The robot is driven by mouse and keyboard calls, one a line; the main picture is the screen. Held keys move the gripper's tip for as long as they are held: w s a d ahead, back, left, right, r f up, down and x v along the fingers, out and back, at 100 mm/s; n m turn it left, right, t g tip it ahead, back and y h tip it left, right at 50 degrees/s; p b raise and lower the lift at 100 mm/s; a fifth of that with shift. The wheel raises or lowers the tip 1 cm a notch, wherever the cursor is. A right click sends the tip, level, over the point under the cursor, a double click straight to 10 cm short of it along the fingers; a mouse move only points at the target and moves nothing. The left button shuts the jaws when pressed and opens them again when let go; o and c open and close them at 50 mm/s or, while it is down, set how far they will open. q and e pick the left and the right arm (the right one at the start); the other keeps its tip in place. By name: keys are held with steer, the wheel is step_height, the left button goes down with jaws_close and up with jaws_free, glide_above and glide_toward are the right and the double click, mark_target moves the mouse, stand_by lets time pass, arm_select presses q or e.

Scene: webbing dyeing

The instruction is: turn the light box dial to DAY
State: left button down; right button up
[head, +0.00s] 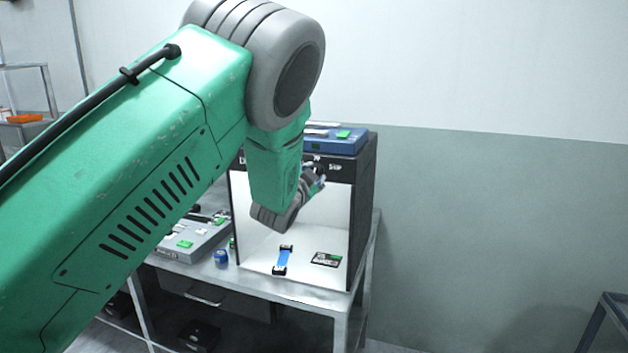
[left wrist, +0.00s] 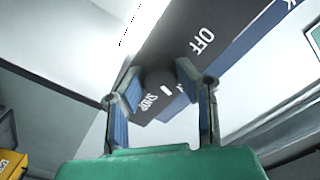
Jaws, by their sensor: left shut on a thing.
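The light box (head: 363,200) stands on a metal table, with a black front panel above a lit white interior. On the panel I read SHOP at the right; a label at the left is mostly hidden by my arm. The dark round dial (left wrist: 160,76) shows in the left wrist view, with OFF and SHOP printed near it and a short white mark on it. My left gripper (left wrist: 163,88) is shut on the dial, a finger on each side; in the head view the gripper (head: 316,176) is at the panel. My right gripper is not in view.
A blue strap piece (head: 283,260) and a dark card (head: 326,259) lie inside the box. A blue case (head: 330,143) lies on top. A grey device (head: 195,240) and a small blue jar (head: 221,257) are left of it.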

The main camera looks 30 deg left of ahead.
arm_select(q)
steer(key=shift+f+m, duration=0.15)
steer(key=shift+m, duration=0.15)
steer(key=c, duration=1.2)
jaws_free()
steer(key=shift+w, duration=0.1)
steer(key=v, duration=1.2)
steer(key=shift+f, duration=0.15)
